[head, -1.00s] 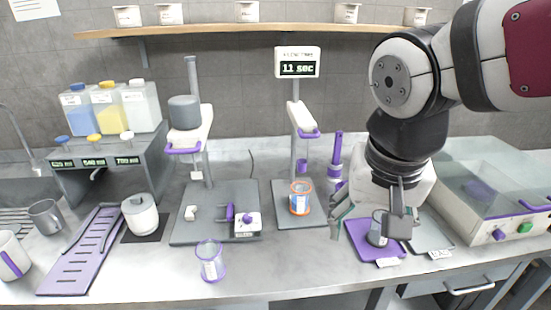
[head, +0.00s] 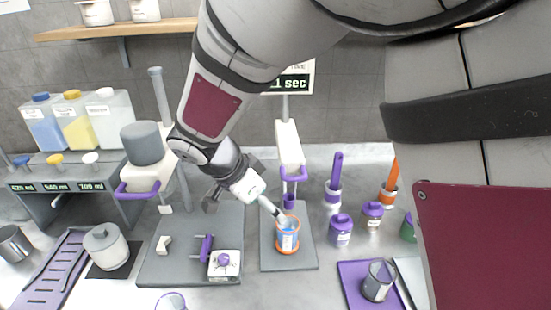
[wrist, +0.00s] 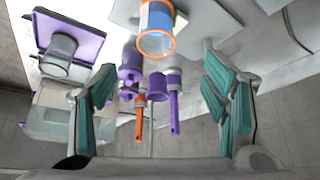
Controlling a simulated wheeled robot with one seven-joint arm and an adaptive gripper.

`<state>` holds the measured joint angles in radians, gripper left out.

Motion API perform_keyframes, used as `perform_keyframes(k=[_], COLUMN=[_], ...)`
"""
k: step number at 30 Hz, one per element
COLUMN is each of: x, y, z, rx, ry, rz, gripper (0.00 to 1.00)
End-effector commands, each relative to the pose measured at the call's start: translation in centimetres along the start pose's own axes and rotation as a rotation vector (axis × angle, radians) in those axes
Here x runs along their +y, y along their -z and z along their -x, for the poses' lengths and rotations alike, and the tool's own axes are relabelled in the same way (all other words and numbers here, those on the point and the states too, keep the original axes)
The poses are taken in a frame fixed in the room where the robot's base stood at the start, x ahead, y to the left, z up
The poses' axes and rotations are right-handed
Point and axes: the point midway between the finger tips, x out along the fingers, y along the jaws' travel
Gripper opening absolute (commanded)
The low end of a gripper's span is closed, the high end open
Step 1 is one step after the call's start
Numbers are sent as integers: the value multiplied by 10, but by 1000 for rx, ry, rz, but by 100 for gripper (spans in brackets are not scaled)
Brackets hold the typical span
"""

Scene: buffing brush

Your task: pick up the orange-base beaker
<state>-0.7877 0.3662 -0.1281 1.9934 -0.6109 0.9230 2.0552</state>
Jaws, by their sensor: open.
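The orange-base beaker (head: 287,238) stands on the grey base plate of the timer stand in the head view. It has orange rims and blue contents with a white label. In the wrist view the beaker (wrist: 157,30) shows at the top centre, ahead of the fingers and apart from them. My gripper (wrist: 160,108) is open and empty, with a teal-padded finger on each side. In the head view my arm comes down from above to the left of the beaker, and the gripper's fingers are only partly visible near a pale part of the wrist.
Purple-handled and orange-handled brushes (head: 333,183) (head: 391,185) and purple-lidded jars (head: 341,230) stand right of the beaker. A purple mat (head: 350,275) holds a grey beaker (head: 378,281). The stirrer stand's plate (head: 180,262) lies left.

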Motion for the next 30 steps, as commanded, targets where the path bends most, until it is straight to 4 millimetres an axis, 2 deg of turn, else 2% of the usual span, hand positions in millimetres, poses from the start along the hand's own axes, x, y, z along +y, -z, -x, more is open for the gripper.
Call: perform_keyframes(k=[3, 9, 17, 24, 30], x=[2, 2, 3, 7, 6], y=[1, 1, 2, 2, 2], z=[-25, -58, -76, -109, -122], rx=[1, 0, -1, -2, -3], ry=[-6, -5, -4, -5, -2], rz=[1, 1, 0, 1, 0], gripper=[69, 69, 69, 69, 69])
